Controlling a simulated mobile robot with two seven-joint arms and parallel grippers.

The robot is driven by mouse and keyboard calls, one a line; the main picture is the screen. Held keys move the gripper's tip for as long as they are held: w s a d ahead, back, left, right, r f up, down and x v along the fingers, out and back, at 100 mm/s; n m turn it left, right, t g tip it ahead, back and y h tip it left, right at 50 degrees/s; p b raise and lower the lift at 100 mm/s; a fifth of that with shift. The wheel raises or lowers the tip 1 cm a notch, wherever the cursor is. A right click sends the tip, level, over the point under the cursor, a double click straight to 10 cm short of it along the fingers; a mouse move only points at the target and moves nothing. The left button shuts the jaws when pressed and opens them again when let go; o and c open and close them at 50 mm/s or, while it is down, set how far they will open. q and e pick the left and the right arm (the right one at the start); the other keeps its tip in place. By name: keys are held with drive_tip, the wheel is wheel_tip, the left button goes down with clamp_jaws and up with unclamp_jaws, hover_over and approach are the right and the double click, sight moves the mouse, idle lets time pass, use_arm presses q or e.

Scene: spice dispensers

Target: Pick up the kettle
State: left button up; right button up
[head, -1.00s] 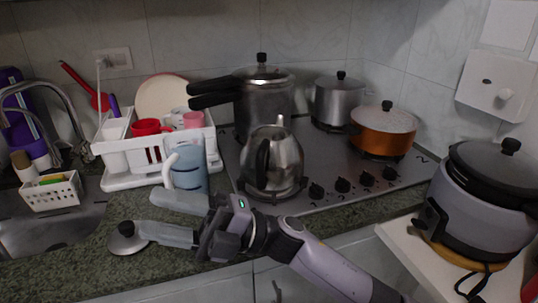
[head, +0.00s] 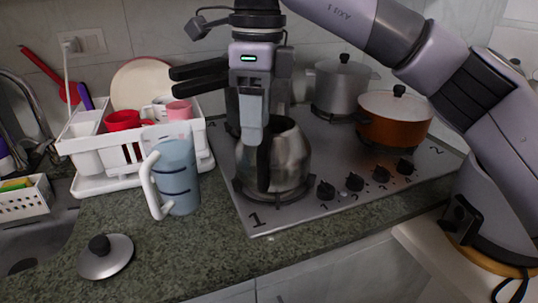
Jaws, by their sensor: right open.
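The kettle (head: 289,160) is a shiny metal pot with a black handle (head: 264,165) on its left front side. It stands upright on the front left burner of the stove. My right gripper (head: 252,133) points down from above, just over the top of the black handle. It is open, and one grey finger shows in front while the other is mostly hidden. The finger overlaps the kettle's upper left edge in the picture; I cannot tell whether it touches. The kettle's top is partly hidden by the gripper. My left gripper is not in view.
A blue-grey pitcher (head: 178,178) stands close left of the kettle. A dish rack (head: 88,185) with cups is behind it. A lid (head: 106,262) lies on the counter. A steel pot (head: 342,88) and an orange pot (head: 394,125) occupy burners at right.

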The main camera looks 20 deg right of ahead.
sight(262, 149)
drive_tip(key=f+b, duration=0.1)
drive_tip(key=f, duration=0.2)
drive_tip(key=shift+w+d+f+b, duration=0.15)
drive_tip(key=shift+d+b, duration=0.2)
drive_tip(key=shift+b, duration=0.05)
drive_tip(key=shift+f, duration=0.3)
wheel_tip(262, 149, down, 7)
drive_tip(key=shift+r+b, duration=0.1)
drive_tip(key=shift+b, duration=0.35)
clamp_jaws()
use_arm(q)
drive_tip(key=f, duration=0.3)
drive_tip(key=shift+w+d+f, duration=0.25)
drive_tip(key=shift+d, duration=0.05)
use_arm(e)
drive_tip(key=shift+r, duration=0.15)
